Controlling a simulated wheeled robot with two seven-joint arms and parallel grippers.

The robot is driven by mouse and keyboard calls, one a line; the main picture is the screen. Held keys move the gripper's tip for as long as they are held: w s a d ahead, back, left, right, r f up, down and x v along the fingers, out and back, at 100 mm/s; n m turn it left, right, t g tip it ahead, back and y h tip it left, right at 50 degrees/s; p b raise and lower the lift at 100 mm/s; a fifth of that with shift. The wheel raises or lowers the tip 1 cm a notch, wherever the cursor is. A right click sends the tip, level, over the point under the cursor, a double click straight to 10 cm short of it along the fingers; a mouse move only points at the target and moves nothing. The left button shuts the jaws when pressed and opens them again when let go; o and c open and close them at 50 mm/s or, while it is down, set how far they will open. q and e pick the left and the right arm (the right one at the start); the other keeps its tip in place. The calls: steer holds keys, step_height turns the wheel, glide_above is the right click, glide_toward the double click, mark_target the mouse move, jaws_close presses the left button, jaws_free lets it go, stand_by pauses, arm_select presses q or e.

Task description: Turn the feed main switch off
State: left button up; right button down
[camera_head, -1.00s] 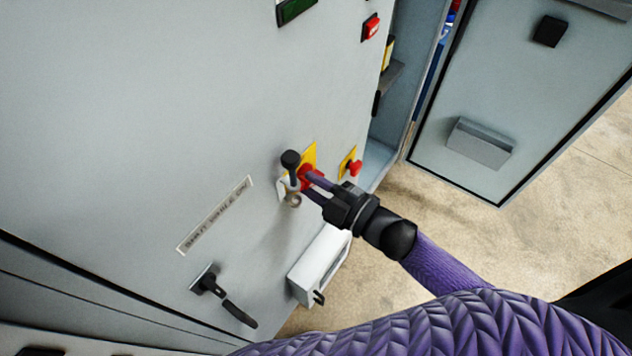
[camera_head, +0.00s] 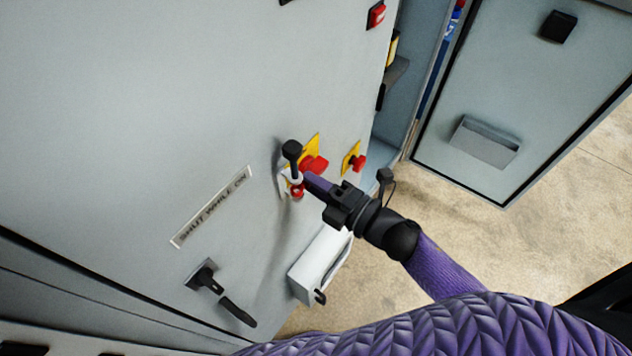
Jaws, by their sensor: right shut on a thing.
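The feed main switch is a red handle (camera_head: 315,164) on a yellow plate (camera_head: 313,144) on the grey cabinet front, at the picture's middle. My right gripper (camera_head: 305,184) comes in from the lower right and is shut on the red handle. Its purple fingers cover part of the handle, so the exact grip is hidden. A smaller red part (camera_head: 297,192) shows at the fingertips' lower left. My left gripper is not in view.
A second red knob on yellow (camera_head: 358,163) sits to the right, near the cabinet edge. Below are a white box (camera_head: 319,265) and a black door handle (camera_head: 207,278). An open cabinet door (camera_head: 525,90) stands at right. Concrete floor (camera_head: 460,210) shows between.

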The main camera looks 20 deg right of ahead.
stand_by(0.4)
steer(key=c, duration=0.5)
jaws_free()
steer(key=shift+c, duration=0.2)
steer(key=b+v, duration=0.1)
steer(key=v, duration=0.9)
